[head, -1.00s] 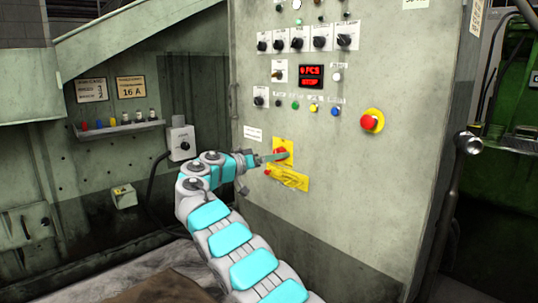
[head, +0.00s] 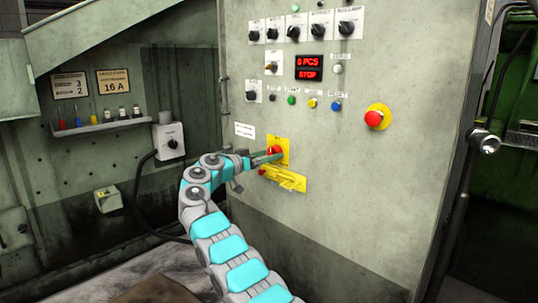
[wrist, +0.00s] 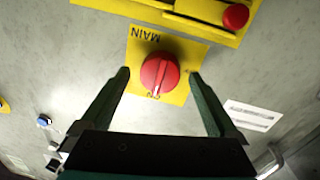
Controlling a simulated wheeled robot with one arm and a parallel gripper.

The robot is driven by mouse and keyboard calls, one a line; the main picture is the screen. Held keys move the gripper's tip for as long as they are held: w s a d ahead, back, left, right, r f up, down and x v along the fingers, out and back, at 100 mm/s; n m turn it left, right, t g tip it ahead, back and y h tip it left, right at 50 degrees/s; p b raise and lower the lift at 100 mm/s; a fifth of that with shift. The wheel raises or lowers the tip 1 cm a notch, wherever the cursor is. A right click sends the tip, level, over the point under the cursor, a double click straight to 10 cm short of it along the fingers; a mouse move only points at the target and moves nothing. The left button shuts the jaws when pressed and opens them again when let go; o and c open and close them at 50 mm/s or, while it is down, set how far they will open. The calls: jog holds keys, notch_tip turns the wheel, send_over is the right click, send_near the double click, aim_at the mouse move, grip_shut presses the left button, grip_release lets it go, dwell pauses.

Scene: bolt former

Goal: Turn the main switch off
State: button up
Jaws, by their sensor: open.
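The main switch is a round red knob with a raised grip bar (wrist: 159,74) on a yellow plate (wrist: 190,58) marked MAIN, seen upside down in the wrist view. In the head view the red knob (head: 275,150) sits low on the grey cabinet, partly hidden by my gripper. My gripper (wrist: 160,75) is open, with one finger on each side of the knob and a gap to it on both sides. It also shows in the head view (head: 268,158). I cannot tell how deep the fingertips reach around the knob.
A second yellow plate (head: 285,179) with a small red button (wrist: 236,16) is just below the switch. A red emergency button (head: 374,118) on yellow is to the right. Black selector knobs and a display (head: 309,68) reading STOP are above. A grey switch box (head: 169,140) stands left.

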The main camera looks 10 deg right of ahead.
jog(key=shift+w+d, duration=0.25)
jog(key=shift+d, duration=0.1)
jog(key=c, duration=1.4)
